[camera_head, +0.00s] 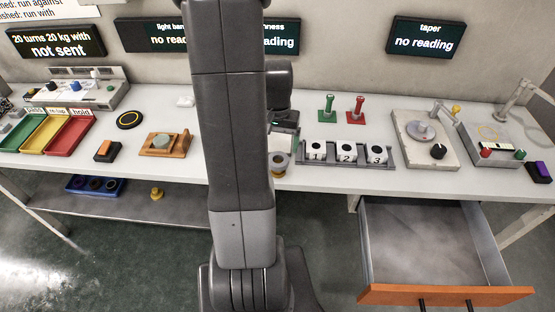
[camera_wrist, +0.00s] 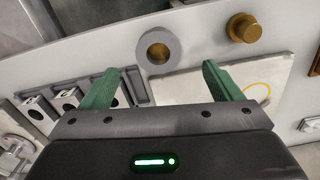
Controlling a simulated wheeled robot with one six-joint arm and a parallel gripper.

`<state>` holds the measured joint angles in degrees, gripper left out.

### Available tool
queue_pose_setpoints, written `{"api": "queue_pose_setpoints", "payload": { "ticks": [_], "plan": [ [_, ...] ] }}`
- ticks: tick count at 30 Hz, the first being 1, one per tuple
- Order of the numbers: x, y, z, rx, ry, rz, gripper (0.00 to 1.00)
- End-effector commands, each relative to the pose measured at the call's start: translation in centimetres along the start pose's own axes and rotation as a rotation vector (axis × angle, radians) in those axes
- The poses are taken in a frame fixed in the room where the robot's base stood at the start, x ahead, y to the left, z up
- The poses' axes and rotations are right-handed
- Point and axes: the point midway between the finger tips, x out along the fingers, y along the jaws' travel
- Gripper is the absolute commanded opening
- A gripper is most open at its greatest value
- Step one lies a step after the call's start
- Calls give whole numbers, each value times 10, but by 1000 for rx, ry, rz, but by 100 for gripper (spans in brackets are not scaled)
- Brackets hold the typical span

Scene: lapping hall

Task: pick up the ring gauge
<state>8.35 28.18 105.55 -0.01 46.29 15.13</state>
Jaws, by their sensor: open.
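The ring gauge (camera_wrist: 144,58) is a thick grey ring with a brown-gold centre in the wrist view, lying flat on the pale bench top close to its front edge. In the head view the ring (camera_head: 278,171) shows just right of my arm, partly hidden by it. My gripper (camera_wrist: 160,72) is open, its two green fingers spread. In the wrist view the ring appears beyond the fingertips, between their lines, with nothing held. In the head view my gripper (camera_head: 285,135) is mostly hidden behind my arm.
A brass knob-like piece (camera_wrist: 244,28) stands near the ring. A white plate (camera_wrist: 190,85) lies by the fingers. Numbered blocks sit in a grey rack (camera_head: 317,159) to the right, with green (camera_head: 327,106) and red (camera_head: 356,110) handled pieces behind. An open drawer (camera_head: 440,293) juts out below.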

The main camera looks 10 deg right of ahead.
Motion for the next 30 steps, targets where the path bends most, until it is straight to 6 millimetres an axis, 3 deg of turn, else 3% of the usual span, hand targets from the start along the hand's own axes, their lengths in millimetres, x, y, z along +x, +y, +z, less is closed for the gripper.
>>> {"api": "queue_pose_setpoints", "payload": {
  "ticks": [10, 21, 30],
  "plan": [
    [23, 1, 0, 0, -3, 1, 85],
    [63, 3, -1, 0, -2, 0, 85],
    [66, 2, -2, 0, 1, 0, 85]
  ]
}}
